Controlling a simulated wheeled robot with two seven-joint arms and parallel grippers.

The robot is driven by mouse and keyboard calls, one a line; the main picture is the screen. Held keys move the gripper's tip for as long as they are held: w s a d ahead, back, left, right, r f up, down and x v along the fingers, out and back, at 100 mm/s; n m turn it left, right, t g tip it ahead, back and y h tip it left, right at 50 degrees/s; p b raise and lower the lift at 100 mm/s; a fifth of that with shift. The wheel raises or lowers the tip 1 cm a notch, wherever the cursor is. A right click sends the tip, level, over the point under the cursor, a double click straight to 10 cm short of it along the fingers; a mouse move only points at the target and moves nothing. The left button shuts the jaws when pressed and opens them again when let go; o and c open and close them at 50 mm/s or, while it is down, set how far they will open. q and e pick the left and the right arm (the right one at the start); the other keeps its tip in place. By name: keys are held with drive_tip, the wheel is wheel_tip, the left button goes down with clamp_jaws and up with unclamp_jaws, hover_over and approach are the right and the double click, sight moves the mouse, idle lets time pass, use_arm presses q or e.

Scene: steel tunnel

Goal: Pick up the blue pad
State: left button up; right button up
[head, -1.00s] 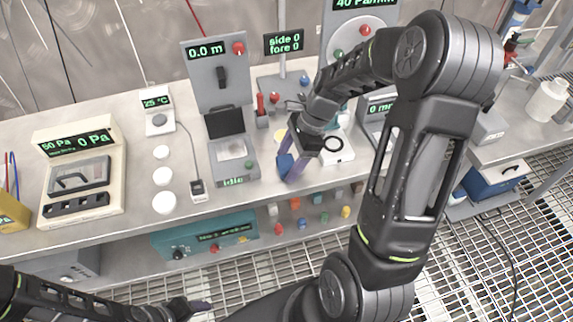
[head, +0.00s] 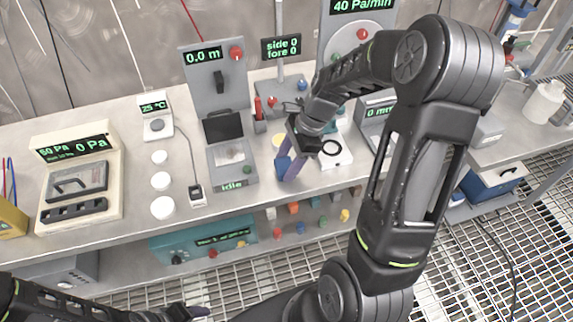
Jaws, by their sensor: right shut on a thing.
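The blue pad (head: 282,166) shows as a small dark-blue piece between the fingers of my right gripper (head: 288,170), partly hidden by them. The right gripper is shut on it, over the bench at the right of the grey lidded device. I cannot tell whether the pad still touches the bench. My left gripper (head: 190,312) is low at the bottom edge, away from the bench; its fingers are too unclear to tell open from shut.
The grey lidded device (head: 233,170) stands just left of my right gripper. A white plate with a black ring (head: 333,150) lies to its right. White discs (head: 161,181) and a beige pressure meter (head: 80,175) are at the left of the bench (head: 135,220).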

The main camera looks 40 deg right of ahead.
sight(286, 165)
wheel_tip(286, 165, up, 9)
drive_tip(key=shift+r, duration=0.15)
idle(0.6)
drive_tip(key=o, duration=0.7)
drive_tip(key=c, duration=0.6)
drive_tip(key=shift+o, duration=0.2)
drive_tip(key=shift+a, duration=0.1)
